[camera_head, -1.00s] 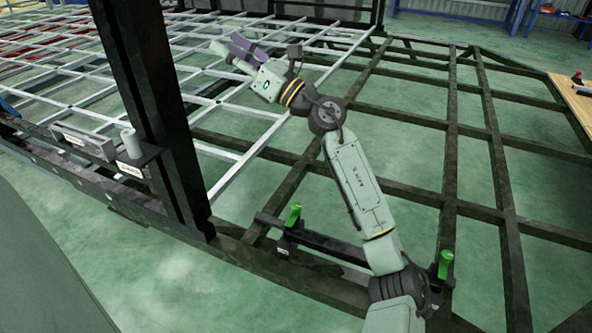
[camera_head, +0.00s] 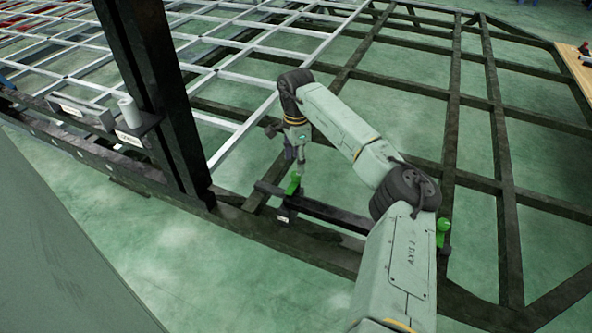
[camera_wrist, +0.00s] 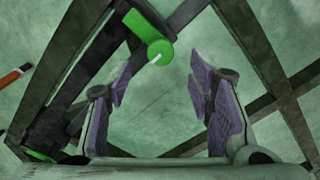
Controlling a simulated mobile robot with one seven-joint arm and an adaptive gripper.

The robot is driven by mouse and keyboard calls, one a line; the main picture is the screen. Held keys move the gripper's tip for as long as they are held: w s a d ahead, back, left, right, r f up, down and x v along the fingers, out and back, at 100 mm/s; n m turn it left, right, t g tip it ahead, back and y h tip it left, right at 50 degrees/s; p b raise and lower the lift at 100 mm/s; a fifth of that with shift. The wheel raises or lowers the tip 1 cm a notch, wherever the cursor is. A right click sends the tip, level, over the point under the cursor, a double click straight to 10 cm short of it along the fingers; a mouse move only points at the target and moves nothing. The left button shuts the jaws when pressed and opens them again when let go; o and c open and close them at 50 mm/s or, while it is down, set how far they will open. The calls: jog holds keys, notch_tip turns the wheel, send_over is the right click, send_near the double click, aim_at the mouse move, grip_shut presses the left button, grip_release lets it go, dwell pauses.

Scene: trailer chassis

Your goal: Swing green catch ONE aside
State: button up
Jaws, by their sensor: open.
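Two green catches sit on a dark bar at the chassis's near edge. One catch (camera_head: 293,184) is at the bar's left end, the other (camera_head: 442,228) at its right end, partly behind my arm. I cannot read which is ONE. My gripper (camera_head: 294,158) points down just above the left catch. In the wrist view, my gripper's purple-padded fingers (camera_wrist: 161,88) are apart with nothing between them. More green (camera_wrist: 38,156) shows at lower left. Contact cannot be told.
A thick dark post (camera_head: 165,95) rises left of the catches. A grey cylinder (camera_head: 130,112) stands on a bracket beside it. Dark chassis beams (camera_head: 505,180) lie right, with open gaps to the green floor. A wooden board (camera_head: 577,68) is at the far right.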

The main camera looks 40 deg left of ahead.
aim_at(296, 174)
jog(key=shift+f, duration=2.7)
jog(key=shift+c, duration=0.5)
grip_shut()
